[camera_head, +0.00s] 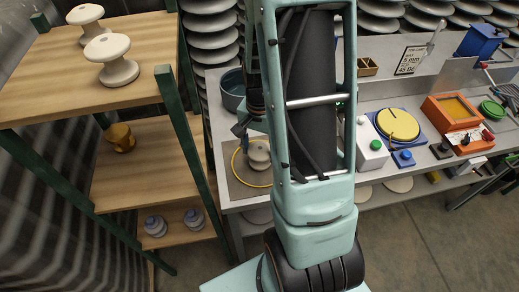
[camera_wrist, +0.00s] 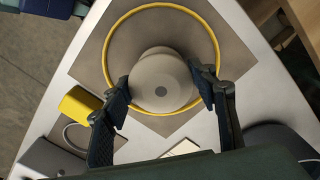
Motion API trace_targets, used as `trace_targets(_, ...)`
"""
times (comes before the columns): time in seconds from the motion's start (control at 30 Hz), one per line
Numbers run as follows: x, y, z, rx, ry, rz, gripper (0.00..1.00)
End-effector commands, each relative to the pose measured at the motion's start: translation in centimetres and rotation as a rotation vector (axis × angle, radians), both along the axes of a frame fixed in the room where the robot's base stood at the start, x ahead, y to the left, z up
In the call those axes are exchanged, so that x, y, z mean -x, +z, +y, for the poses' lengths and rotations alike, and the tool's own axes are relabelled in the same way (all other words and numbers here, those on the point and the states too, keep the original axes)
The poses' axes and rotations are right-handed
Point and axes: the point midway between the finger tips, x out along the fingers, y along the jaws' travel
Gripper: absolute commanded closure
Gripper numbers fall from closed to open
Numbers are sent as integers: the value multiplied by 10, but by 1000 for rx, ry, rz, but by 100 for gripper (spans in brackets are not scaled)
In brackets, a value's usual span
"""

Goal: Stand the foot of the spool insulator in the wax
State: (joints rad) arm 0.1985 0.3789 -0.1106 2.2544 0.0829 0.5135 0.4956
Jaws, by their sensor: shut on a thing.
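A pale spool insulator (camera_head: 259,152) stands upright on a grey-brown mat, inside a yellow ring, at the bench's left end. In the wrist view I look down on its round top (camera_wrist: 160,68) with a dark centre hole. My gripper (camera_wrist: 163,93) is shut on it, one finger on each side. In the head view my gripper (camera_head: 246,128) is partly hidden by my arm.
A teal round pot (camera_head: 233,90) stands behind the mat. A yellow disc on a blue base (camera_head: 398,124) and a white box with a green button (camera_head: 371,145) stand right of my arm. Two white spools (camera_head: 112,62) stand on the left shelf. A sign (camera_head: 410,60) stands at the back.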

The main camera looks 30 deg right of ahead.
Motion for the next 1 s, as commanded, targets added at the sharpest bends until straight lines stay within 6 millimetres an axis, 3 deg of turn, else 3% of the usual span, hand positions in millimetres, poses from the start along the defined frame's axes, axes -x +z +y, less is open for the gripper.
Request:
trace_targets(0.1,-1,14,0,0,0,-3,71)
trace_targets(1.0,-1,84,0,1,1,-3,71)
